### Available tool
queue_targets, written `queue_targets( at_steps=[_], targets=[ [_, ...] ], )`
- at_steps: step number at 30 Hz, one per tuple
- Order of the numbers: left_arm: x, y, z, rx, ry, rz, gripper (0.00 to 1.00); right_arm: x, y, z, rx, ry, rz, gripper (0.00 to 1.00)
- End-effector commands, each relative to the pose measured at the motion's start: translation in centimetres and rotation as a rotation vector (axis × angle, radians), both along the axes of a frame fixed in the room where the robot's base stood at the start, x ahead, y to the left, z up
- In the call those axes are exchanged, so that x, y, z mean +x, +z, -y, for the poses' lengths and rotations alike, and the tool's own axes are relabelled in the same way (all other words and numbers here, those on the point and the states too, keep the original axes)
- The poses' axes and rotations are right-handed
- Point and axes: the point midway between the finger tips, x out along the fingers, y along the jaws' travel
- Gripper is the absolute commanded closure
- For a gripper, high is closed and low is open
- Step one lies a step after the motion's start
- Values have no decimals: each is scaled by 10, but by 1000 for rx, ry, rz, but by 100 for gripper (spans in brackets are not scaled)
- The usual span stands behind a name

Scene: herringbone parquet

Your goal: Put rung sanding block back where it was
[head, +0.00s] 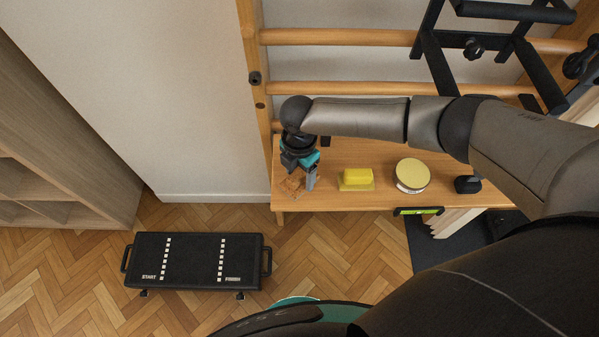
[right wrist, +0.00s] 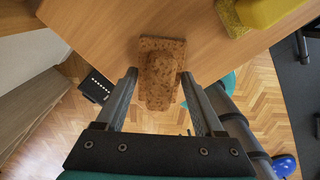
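The sanding block, a brown, speckled, cork-like piece with a raised grip on a flat base, is at the front left end of the wooden bench (head: 335,199). In the head view the block (head: 291,186) is partly hidden by my right gripper (head: 305,178). In the right wrist view the block (right wrist: 160,72) lies ahead of and between the fingertips of the right gripper (right wrist: 160,85). Whether the base rests fully on the bench is unclear. My left gripper is out of view.
A yellow block (head: 357,177) and a round yellow-topped tin (head: 412,175) stand on the bench to the right. A green level (head: 418,211) is at its front edge. Wall bars (head: 340,37) rise behind. A black step platform (head: 197,261) stands on the parquet.

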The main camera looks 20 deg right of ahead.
Motion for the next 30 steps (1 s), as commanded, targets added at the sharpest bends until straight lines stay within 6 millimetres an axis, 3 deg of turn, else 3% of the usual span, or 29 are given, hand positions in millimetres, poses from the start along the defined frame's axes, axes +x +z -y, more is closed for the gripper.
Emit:
queue_targets(
  at_steps=[1, 7, 17, 22, 30],
  targets=[
    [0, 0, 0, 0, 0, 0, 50, 0, 0, 0, 0, 0, 0, 24],
    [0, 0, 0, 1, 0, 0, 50, 0, 0, 0, 0, 0, 0, 2],
    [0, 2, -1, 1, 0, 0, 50, 0, 5, 0, 0, 1, 1, 1],
    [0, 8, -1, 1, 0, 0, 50, 1, 29, 0, 2, 2, 2, 1],
    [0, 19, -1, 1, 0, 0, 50, 1, 88, -1, 2, 1, 2, 1]
  ],
)
